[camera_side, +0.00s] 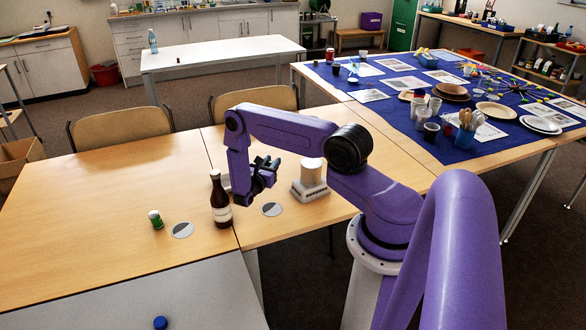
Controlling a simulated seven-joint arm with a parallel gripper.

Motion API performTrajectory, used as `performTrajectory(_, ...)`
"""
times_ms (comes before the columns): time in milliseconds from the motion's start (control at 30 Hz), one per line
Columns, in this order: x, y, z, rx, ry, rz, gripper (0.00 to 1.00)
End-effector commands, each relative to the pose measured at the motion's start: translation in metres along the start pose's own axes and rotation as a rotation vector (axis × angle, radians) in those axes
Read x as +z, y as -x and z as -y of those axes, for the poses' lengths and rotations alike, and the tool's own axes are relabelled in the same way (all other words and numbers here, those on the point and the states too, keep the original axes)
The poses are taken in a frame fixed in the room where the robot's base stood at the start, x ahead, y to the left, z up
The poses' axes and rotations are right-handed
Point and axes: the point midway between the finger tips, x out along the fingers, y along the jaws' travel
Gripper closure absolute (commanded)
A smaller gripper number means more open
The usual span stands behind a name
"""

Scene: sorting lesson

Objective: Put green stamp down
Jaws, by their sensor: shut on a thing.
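Another pale disc (271,209) lies on the table right of the bottle, below my gripper.
A white device with a cylindrical top (311,181) stands right of my gripper. Something pale is partly hidden behind the bottle. A blue-topped thing (160,322) is on the grey surface (90,312) in front. The wooden table's left side (90,210) is clear.

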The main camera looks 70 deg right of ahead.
Motion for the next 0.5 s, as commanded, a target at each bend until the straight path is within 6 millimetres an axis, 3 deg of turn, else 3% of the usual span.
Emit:
performTrajectory(33, 0.008, -0.022, 0.001, -0.029, -0.007, 0.002, 1.0)
performTrajectory(200, 0.032, -0.084, 0.008, -0.099, -0.006, 0.002, 1.0)
performTrajectory(333, 0.047, -0.117, 0.017, -0.138, -0.003, 0.002, 1.0)
performTrajectory(500, 0.056, -0.137, 0.025, -0.165, 0.0, 0.0, 1.0)
